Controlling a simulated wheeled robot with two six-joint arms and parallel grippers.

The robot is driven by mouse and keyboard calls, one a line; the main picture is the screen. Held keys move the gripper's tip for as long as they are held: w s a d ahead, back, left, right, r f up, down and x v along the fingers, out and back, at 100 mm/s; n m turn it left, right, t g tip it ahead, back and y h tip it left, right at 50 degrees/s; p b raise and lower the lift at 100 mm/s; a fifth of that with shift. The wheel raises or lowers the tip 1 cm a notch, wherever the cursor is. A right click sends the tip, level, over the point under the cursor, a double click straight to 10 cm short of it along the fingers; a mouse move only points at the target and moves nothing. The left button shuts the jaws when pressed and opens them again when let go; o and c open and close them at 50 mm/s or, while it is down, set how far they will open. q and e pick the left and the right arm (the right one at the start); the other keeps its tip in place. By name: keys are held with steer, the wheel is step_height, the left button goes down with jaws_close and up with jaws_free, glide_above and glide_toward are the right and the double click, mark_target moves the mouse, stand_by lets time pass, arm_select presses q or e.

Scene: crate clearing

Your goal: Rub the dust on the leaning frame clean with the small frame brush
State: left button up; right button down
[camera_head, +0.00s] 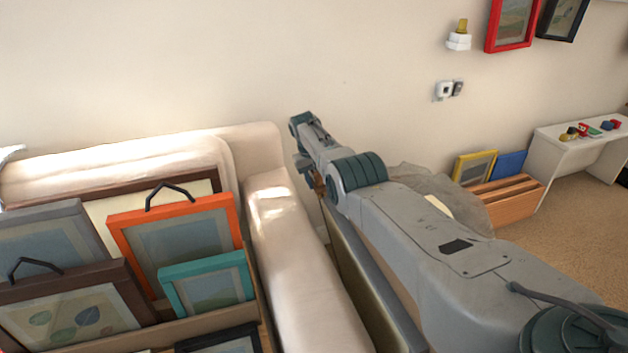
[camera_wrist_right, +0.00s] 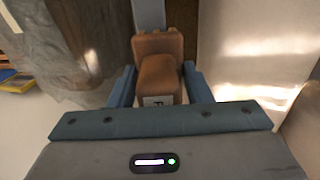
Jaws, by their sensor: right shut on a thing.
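The small frame brush (camera_wrist_right: 158,78), a brown block, sits between the fingers of my right gripper (camera_wrist_right: 158,88) in the wrist view. In the head view that gripper (camera_head: 308,165) is at the far end of my right arm, and a bit of the brown brush (camera_head: 319,184) shows below it. A large grey-edged frame (camera_head: 352,255) leans beside the sofa arm, under my right arm and partly hidden by it. The brush is near its upper end; I cannot tell whether they touch. I cannot make out the dust. My left gripper is not in view.
A cream sofa (camera_head: 275,225) stands close on the left, with several frames, including an orange one (camera_head: 122,240) and a teal one (camera_head: 166,285), in front. Crumpled grey wrapping (camera_head: 470,205) and a slatted wooden crate (camera_head: 515,200) lie right. A white bench (camera_head: 560,145) stands beyond.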

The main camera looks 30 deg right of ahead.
steer(key=shift+d+r, duration=0.1)
steer(key=shift+d, duration=0.2)
steer(key=shift+a, duration=0.15)
steer(key=shift+w+a+f, duration=0.1)
steer(key=shift+a+f, duration=0.1)
steer(key=shift+a, duration=0.3)
steer(key=shift+w+a+f, duration=0.1)
steer(key=shift+a+f, duration=0.05)
steer(key=shift+a, duration=0.3)
steer(key=shift+s+d+r, duration=0.15)
steer(key=shift+d, duration=0.4)
steer(key=shift+s+d+r, duration=0.15)
steer(key=shift+d, duration=0.4)
steer(key=shift+a, duration=0.15)
